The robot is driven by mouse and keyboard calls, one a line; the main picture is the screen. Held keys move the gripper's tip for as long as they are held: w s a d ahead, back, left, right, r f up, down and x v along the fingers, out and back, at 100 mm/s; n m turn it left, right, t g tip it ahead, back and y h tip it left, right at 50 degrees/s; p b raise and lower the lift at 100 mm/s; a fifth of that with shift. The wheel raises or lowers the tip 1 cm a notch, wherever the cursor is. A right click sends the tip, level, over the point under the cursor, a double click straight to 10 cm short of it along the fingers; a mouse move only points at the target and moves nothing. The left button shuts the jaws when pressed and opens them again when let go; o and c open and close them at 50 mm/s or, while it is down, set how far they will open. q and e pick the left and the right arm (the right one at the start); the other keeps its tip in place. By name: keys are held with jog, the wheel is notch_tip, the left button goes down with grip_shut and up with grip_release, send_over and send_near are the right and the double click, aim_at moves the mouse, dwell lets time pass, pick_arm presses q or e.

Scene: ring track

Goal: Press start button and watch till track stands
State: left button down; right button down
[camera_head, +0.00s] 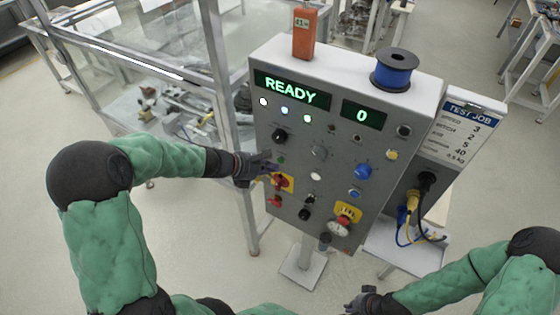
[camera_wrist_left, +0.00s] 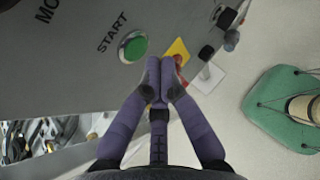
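The grey control panel (camera_head: 330,130) shows READY on its green display (camera_head: 291,87) and 0 on a smaller display (camera_head: 362,115). The round green button labelled START (camera_wrist_left: 133,46) is in the left wrist view, just left of my fingertips. In the head view, a small green button (camera_head: 281,159) lies just beyond my left fingertips. My left gripper (camera_head: 268,165) is at the panel's left side; its fingertips (camera_wrist_left: 162,66) are together, with nothing between them. Contact with the button cannot be told. My right gripper (camera_head: 366,300) is low at the bottom; its finger state is unclear. I cannot make out the track.
A red-and-yellow switch (camera_head: 282,182) sits just below my left fingers. A red-and-yellow stop control (camera_head: 343,218) is lower right. An orange block (camera_head: 304,34) and a blue spool (camera_head: 394,70) stand on top. A glazed frame (camera_head: 130,70) is left. A TEST JOB board (camera_head: 462,132) is right.

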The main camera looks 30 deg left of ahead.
pick_arm(q)
jog(key=shift+w, duration=0.15)
dwell(0.5)
jog(key=shift+w, duration=0.3)
jog(key=shift+w, duration=0.35)
dwell(0.8)
dwell(0.3)
jog(key=shift+s, duration=0.8)
jog(key=s, duration=0.5)
jog(key=shift+a, duration=0.2)
dwell(0.7)
